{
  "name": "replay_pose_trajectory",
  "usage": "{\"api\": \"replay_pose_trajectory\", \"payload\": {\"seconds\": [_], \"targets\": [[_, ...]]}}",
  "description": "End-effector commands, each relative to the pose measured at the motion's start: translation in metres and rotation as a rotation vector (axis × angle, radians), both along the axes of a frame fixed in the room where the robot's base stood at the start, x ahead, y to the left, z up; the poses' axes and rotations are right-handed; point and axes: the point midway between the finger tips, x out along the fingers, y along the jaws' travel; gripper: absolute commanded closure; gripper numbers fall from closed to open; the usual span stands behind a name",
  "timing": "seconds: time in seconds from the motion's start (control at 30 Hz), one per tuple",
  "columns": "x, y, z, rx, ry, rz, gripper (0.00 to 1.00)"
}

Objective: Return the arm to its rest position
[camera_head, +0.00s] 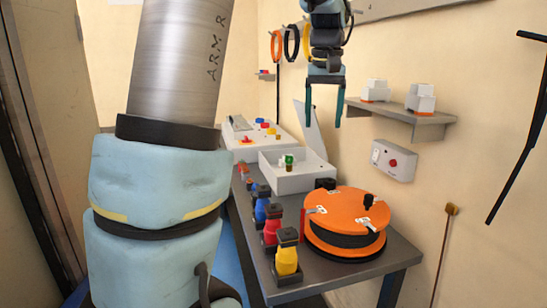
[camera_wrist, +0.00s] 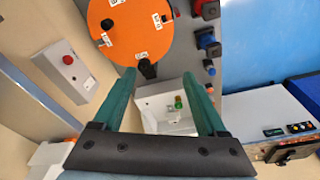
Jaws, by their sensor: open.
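My gripper (camera_head: 325,103) hangs high above the bench in the head view, its two green fingers pointing down. The fingers are apart and nothing is between them. In the wrist view my gripper (camera_wrist: 165,88) is also open, with the orange bender (camera_wrist: 130,30) and the open white box (camera_wrist: 165,108) seen below and beyond the fingers. The orange round bender (camera_head: 345,216) sits on the bench, apart from the gripper. My large arm link covers the left part of the head view.
The grey bench (camera_head: 372,268) holds a row of coloured connectors, with a yellow one (camera_head: 287,255) nearest. A white open box (camera_head: 290,180) and a control panel (camera_head: 243,143) stand behind. A wall shelf (camera_head: 402,112) and a red-button box (camera_head: 393,161) are at the right.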

Motion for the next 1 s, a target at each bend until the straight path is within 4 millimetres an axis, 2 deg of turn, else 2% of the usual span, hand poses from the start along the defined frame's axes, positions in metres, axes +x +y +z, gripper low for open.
{"api": "replay_pose_trajectory", "payload": {"seconds": [0.03,0.13,0.2,0.3,0.4,0.5,0.6,1.0], "targets": [[-0.006,0.027,-0.026,0.002,0.011,0.010,0.25],[-0.022,0.070,-0.074,-0.001,0.016,0.013,0.25],[-0.040,0.099,-0.105,-0.001,0.018,0.015,0.25],[-0.072,0.134,-0.144,-0.001,0.020,0.019,0.25],[-0.104,0.160,-0.173,0.000,0.019,0.022,0.25],[-0.130,0.176,-0.193,0.002,0.017,0.023,0.25],[-0.144,0.185,-0.202,0.003,0.016,0.023,0.25],[-0.148,0.187,-0.205,0.003,0.014,0.022,0.25]]}}
